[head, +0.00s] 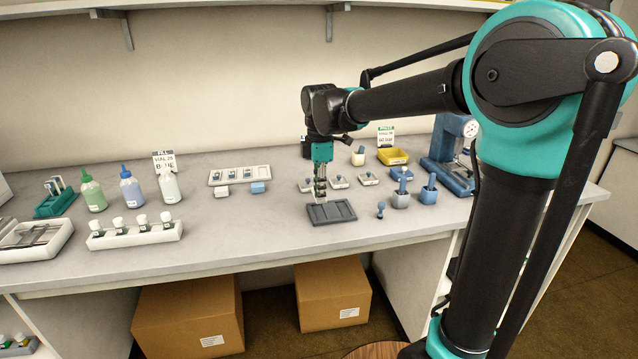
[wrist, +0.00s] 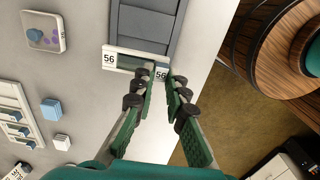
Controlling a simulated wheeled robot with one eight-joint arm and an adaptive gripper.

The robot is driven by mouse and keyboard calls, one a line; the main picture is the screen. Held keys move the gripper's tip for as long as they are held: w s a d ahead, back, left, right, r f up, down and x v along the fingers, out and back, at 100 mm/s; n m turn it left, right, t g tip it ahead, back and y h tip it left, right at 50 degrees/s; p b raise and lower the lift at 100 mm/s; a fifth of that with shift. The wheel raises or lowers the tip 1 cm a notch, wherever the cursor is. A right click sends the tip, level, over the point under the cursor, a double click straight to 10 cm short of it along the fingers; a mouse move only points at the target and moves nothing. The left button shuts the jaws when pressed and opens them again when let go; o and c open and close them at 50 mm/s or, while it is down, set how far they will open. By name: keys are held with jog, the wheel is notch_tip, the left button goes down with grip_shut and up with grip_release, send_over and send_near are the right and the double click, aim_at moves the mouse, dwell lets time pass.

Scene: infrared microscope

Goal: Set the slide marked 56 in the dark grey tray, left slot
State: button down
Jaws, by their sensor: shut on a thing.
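The dark grey tray (head: 345,219) lies on the bench near the front edge, and its slots show in the wrist view (wrist: 146,28). My gripper (head: 321,197) points down over the tray's left end. In the wrist view my gripper (wrist: 162,84) is shut on a pale blue piece marked 56, which appears to belong to the slide marked 56 (wrist: 109,58).
A white rack (head: 240,176) of slides stands behind and left. Small blue and white blocks (head: 258,188) lie in front of it. Blue-handled stands (head: 401,200) and a blue microscope (head: 447,160) are to the right. A white vial rack (head: 135,236) is on the left. Bare bench surrounds the tray's left side.

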aim_at(320, 220)
jog(key=shift+f, duration=2.8)
jog(key=shift+f, duration=0.2)
jog(key=c, duration=1.1)
grip_release()
jog(key=shift+o, duration=0.2)
jog(key=shift+r, duration=0.1)
jog(key=shift+r, duration=2.9)
